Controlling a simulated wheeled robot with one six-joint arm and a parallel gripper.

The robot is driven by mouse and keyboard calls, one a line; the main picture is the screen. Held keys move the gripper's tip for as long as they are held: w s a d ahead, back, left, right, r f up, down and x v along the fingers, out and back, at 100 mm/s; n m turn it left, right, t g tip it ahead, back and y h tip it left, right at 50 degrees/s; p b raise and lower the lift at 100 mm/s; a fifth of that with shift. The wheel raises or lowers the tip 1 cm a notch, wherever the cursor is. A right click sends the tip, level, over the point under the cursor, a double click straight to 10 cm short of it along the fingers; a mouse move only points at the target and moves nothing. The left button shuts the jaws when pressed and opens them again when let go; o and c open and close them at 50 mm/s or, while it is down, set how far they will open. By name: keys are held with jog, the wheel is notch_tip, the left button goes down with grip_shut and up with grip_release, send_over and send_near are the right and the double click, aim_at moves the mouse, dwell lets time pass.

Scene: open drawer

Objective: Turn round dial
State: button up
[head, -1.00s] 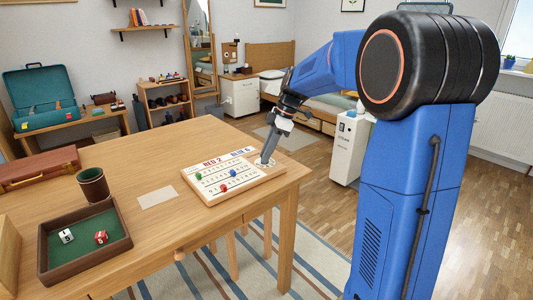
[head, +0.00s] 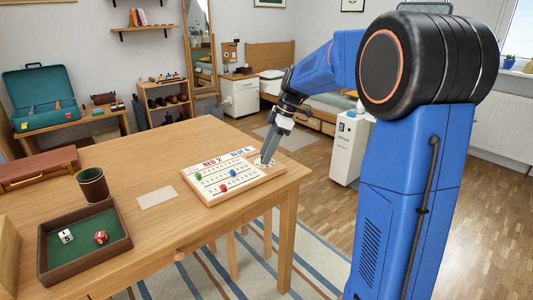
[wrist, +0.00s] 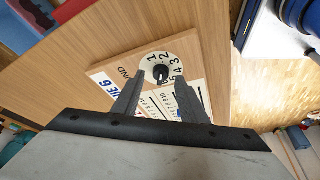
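The round dial (wrist: 150,65) is a white disc with black numbers, set in the end of a light wooden score board (head: 217,198). In the wrist view a dark knob (wrist: 160,72) stands at its middle. My gripper (wrist: 158,80) is open, with one fingertip on each side of the knob and visible gaps between. In the head view my gripper (head: 266,161) points down over the dial, hiding part of it. The board reads "RED 2" and "BLUE 6" and bears green, blue and red pegs.
The board lies near the right edge of the wooden table (head: 150,150). A blank card (head: 157,197), a dark cup (head: 92,186) and a green-lined dice tray (head: 120,245) are to its left. A white cabinet (head: 349,148) stands beyond the table.

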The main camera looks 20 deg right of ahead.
jog(key=v, duration=1.7)
jog(key=shift+s+a+f, duration=0.1)
jog(key=s+a+f+m+t+h, duration=0.1)
jog(key=s+f+m, duration=0.4)
jog(key=s, duration=0.6)
jog(key=s+a+f+m+t+h, duration=0.1)
jog(key=s+a+f+m, duration=0.3)
jog(key=s+f, duration=0.4)
jog(key=s+a+f+m+t+h, duration=0.1)
jog(key=s+f+m, duration=0.5)
jog(key=s, duration=0.9)
jog(key=shift+s+a+f+t+h, duration=0.25)
jog(key=shift+a+f+t+h, duration=0.15)
jog(key=shift+a+f+h, duration=0.5)
jog(key=shift+a+r, duration=0.15)
jog(key=shift+r, duration=0.1)
